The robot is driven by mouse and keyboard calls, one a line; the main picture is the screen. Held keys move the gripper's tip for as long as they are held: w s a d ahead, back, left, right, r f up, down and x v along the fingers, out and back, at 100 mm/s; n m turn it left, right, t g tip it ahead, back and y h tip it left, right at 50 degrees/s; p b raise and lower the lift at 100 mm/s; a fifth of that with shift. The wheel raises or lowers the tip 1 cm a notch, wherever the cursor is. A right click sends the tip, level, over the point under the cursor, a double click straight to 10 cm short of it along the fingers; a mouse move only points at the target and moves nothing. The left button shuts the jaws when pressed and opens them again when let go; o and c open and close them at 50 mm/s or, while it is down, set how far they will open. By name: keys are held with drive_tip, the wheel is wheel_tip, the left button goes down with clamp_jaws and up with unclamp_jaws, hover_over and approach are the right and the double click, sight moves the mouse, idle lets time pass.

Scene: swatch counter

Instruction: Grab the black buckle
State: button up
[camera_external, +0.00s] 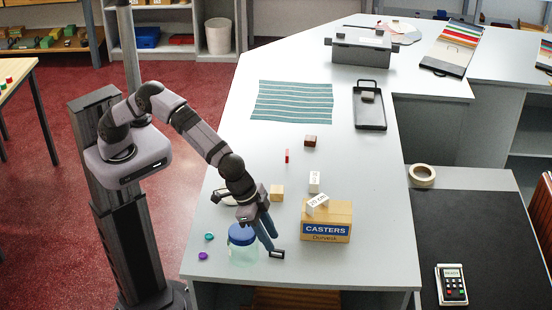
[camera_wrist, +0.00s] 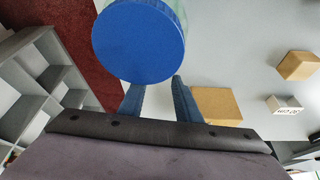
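A small black square piece with a pale middle, which looks like the black buckle (camera_external: 278,254), is near the counter's front edge, right of the blue-lidded jar (camera_external: 243,250). My gripper (camera_external: 270,243) points down just left of the buckle, its fingertips very close to it; I cannot tell whether they touch. In the wrist view my gripper's two blue fingers (camera_wrist: 158,92) stand apart with a gap between them. The buckle does not show in the wrist view.
The jar stands tight against my gripper's left side. A casters box (camera_external: 326,232) with a white label block on top stands to the right. A wooden block (camera_external: 277,193) is behind my gripper. Two small discs (camera_external: 203,256) lie left of the jar. The mid-counter is mostly clear.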

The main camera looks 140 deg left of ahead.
sight(277, 250)
drive_tip(key=shift+p+x, duration=0.9)
drive_tip(key=shift+x, duration=1)
drive_tip(key=shift+w, duration=0.1)
clamp_jaws()
